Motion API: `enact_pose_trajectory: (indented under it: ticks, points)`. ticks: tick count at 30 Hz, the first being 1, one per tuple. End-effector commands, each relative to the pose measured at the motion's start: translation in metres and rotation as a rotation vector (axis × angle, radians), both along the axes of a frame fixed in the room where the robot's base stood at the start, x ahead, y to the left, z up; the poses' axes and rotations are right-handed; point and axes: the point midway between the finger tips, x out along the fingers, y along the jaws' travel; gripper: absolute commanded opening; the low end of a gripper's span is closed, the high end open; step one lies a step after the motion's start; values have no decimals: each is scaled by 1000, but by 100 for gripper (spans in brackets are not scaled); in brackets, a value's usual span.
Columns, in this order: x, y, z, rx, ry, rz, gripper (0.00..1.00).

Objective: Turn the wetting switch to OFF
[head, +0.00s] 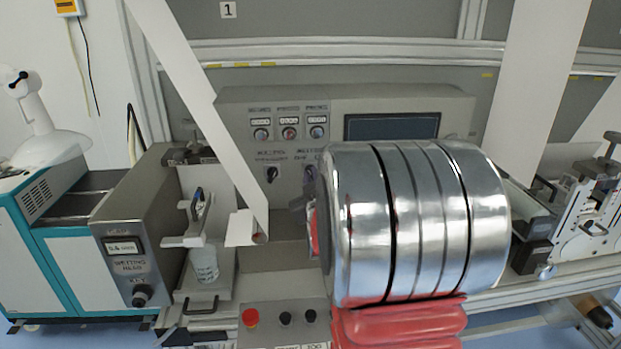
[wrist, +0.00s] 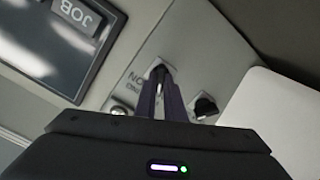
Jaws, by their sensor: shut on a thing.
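The wetting switch, a small dark knob on the grey sloping panel, is the right one of a lower pair in the head view (head: 309,172). Its label there is too blurred to read fully. In the wrist view my gripper (wrist: 162,80) has its dark narrow fingers shut on this knob, the one nearer the screen. The fingers hide most of the knob, so its pointer direction cannot be told. Lettering beside it is partly covered. The other black knob (wrist: 205,106) of the pair stands free beside the fingers; it also shows in the head view (head: 272,174).
A dark screen (head: 392,126) is beside the switches; it also fills the wrist view's upper left (wrist: 60,40). Three small knobs with displays sit above the pair. A white paper web (head: 205,110) runs down just left. A button box (head: 283,325) stands below.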

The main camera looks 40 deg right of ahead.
Motion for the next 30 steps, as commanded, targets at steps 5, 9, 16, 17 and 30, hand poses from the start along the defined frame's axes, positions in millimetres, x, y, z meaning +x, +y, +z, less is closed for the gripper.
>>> enact_pose_trajectory:
  ticks: [5, 9, 16, 17, 30]
  points:
    - [3, 3, 3, -33, 14, 9, 0]
    - [3, 3, 3, -37, 17, 10, 0]
    - [4, 4, 3, -37, 16, 11, 0]
    - [4, 4, 3, -37, 16, 11, 12]
    - [1, 2, 1, -31, 18, 4, 28]
